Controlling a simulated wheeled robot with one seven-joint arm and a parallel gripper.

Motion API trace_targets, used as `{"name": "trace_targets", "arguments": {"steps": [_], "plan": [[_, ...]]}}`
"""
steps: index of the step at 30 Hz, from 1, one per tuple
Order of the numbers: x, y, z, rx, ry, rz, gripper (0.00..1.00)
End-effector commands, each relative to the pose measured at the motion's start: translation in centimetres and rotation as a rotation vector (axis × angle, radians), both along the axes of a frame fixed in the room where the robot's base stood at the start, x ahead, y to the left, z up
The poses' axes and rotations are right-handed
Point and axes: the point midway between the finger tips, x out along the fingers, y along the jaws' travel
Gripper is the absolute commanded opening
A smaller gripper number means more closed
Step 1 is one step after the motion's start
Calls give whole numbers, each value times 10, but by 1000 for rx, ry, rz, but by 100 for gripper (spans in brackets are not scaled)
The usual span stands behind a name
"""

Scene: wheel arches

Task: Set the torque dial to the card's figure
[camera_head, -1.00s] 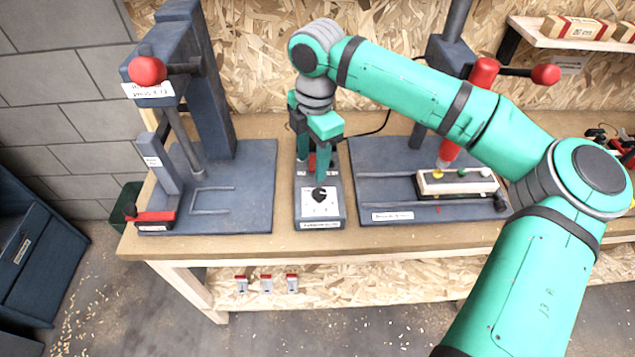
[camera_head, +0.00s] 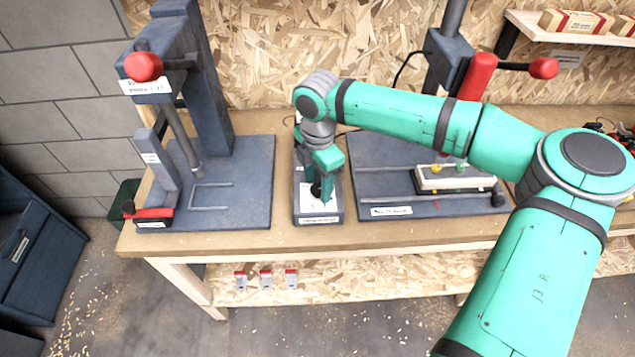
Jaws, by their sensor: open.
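The torque dial is a black knob (camera_head: 316,188) on a white plate on top of a small grey box (camera_head: 318,220) in the middle of the bench. My gripper (camera_head: 321,192) is open and low over the box, its fingers at the knob and partly hiding it. I cannot tell whether the fingers touch the knob. Most of the dial plate is hidden by the gripper, and its marks are too small to read. I cannot make out which label is the card with the figure.
A press with a red-knobbed lever (camera_head: 143,67) stands left of the box. A second press with a red handle (camera_head: 480,75) stands right, over a white block (camera_head: 455,178) with coloured buttons. The bench's front strip is clear.

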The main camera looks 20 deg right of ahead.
Motion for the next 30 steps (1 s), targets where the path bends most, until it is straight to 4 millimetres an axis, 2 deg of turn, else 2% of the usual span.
{"name": "trace_targets", "arguments": {"steps": [8,9,14,23,30], "plan": [[0,0,-2,0,0,0,48],[0,1,-2,0,0,1,46],[0,2,-2,0,0,3,7],[1,3,-2,2,-1,-17,7],[1,4,-3,7,0,-128,7]]}}
